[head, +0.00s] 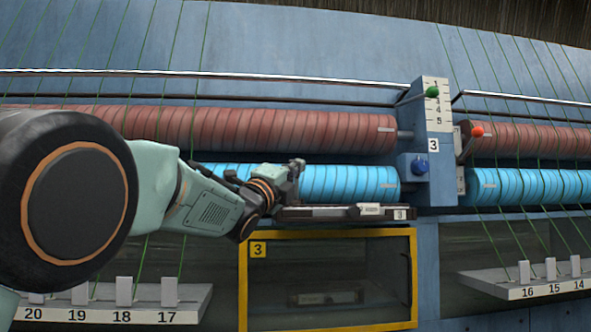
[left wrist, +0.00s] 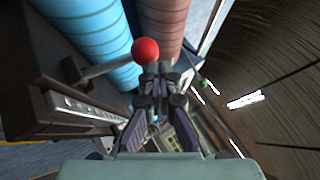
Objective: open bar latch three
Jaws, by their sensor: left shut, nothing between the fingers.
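A dark bar (head: 330,213) with a pale metal latch piece (head: 368,209) and a "3" plate runs below the blue roller, above the yellow-framed window. My left gripper (head: 294,170) is shut and empty, in front of the blue roller and just above the bar's left part. In the left wrist view its fingertips (left wrist: 162,76) are together, and a red ball (left wrist: 145,51) on a metal lever shows close to their left. A dark bar with a pale metal strip (left wrist: 85,106) lies further left there. The lever is hidden in the head view. My right gripper is not in view.
A blue post (head: 434,170) with a green-knobbed lever (head: 432,92), a blue knob (head: 419,166) and a "3" label stands to the right. An orange-knobbed lever (head: 477,132) is beyond it. The yellow window frame (head: 330,234) is below. Numbered ledges sit at both lower sides.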

